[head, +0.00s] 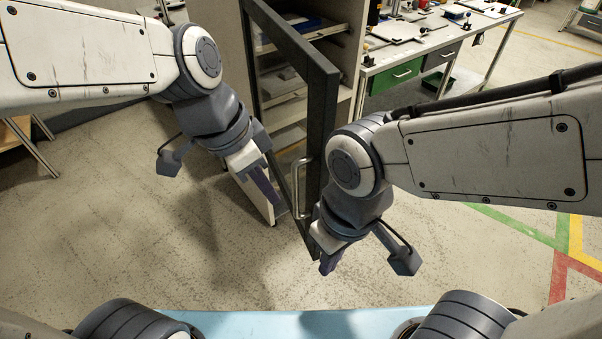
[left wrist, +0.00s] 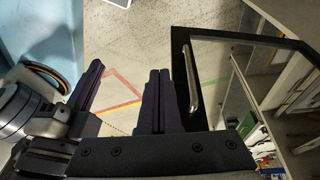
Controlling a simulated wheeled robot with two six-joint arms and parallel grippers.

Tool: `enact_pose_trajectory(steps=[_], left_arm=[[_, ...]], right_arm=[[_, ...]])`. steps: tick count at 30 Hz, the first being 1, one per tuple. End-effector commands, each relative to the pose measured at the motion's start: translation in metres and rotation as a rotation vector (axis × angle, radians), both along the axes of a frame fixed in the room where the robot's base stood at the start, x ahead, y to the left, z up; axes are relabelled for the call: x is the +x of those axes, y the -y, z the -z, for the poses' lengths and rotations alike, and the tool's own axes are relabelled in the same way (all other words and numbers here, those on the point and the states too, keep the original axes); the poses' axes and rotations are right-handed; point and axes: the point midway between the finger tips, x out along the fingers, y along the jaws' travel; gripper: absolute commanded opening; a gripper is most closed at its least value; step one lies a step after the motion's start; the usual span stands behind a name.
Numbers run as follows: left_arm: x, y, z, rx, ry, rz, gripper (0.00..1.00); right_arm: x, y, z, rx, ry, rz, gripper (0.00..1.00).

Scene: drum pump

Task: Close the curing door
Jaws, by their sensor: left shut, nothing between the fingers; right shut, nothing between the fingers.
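The curing door (head: 322,125) is a dark-framed, see-through panel standing open, swung out from the cabinet toward me. Its pale bar handle (head: 298,188) is upright near the free edge. My left gripper (head: 278,205) is shut and empty, just left of the handle in the head view; I cannot tell whether it touches the door. My right gripper (head: 328,264) is shut and empty, low by the door's near bottom corner.
The cabinet (head: 345,50) behind the door has open shelves with flat items on them. A workbench (head: 400,72) with green-fronted drawers stands to the right. Open floor (head: 110,220) lies at the left. A light blue surface (head: 300,323) is at the bottom edge.

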Motion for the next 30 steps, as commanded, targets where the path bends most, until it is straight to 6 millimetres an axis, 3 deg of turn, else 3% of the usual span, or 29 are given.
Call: enact_pose_trajectory(steps=[3, 8, 14, 23, 30], left_arm=[[0.020, -0.006, -0.015, -0.029, 0.062, 0.076, 0.00], [0.029, -0.007, -0.018, -0.041, 0.097, 0.130, 0.00], [0.032, 0.003, 0.010, -0.039, 0.093, 0.135, 0.00], [0.040, 0.025, 0.071, -0.038, 0.091, 0.132, 0.00], [0.052, 0.055, 0.068, -0.038, 0.097, 0.133, 0.00]], right_arm=[[0.000, 0.000, -0.001, 0.000, 0.000, 0.000, 0.00], [0.000, 0.000, -0.001, 0.000, 0.000, 0.000, 0.00], [0.000, 0.000, -0.003, 0.000, 0.000, 0.000, 0.00], [0.000, 0.000, -0.003, 0.000, 0.000, 0.000, 0.00], [0.000, 0.000, -0.023, 0.000, 0.000, 0.000, 0.00]])
